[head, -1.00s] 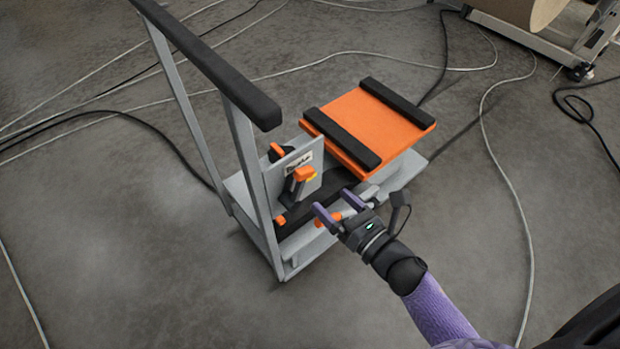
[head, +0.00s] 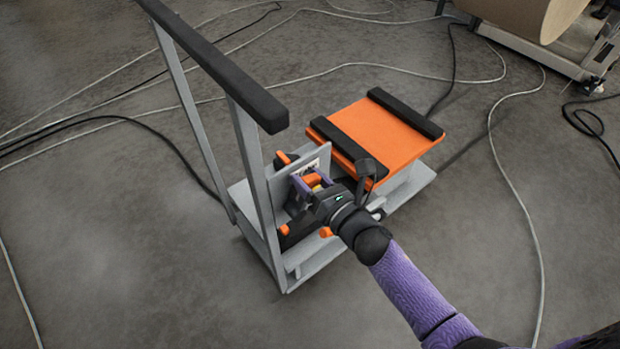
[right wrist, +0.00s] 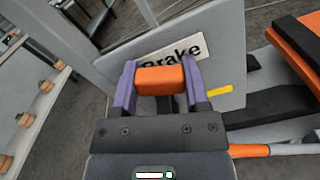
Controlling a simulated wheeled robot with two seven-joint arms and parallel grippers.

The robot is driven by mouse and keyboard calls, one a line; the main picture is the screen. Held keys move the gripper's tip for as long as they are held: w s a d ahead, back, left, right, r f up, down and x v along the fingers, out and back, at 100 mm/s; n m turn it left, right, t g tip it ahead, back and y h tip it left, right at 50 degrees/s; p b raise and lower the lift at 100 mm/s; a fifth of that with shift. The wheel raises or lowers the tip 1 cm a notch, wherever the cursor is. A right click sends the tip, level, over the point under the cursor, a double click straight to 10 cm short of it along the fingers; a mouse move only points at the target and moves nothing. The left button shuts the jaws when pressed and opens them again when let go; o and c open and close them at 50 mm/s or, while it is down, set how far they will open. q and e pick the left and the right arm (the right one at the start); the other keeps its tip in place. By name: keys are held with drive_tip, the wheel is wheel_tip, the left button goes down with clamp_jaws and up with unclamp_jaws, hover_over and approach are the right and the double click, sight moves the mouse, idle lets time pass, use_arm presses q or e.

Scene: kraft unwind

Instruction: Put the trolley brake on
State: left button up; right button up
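The grey trolley (head: 248,199) stands at the centre of the head view, with a tall handle frame topped by a black bar (head: 215,62). The brake lever has an orange grip (head: 312,180), set in front of a grey plate labelled "Brake" (right wrist: 173,55). The grip (right wrist: 160,79) also shows in the right wrist view. My right gripper (head: 309,178) is at the lever, with one purple finger on each side of the grip. The fingers look close against its ends, but I cannot tell whether they press on it. My left gripper is not in view.
An orange platform with black strips (head: 378,137) is on the trolley's right side. A second orange-tipped lever (head: 284,158) sits behind the plate. Cables (head: 508,160) cross the floor. A large brown roll (head: 530,12) on a stand is at the top right.

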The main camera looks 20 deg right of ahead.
clamp_jaws()
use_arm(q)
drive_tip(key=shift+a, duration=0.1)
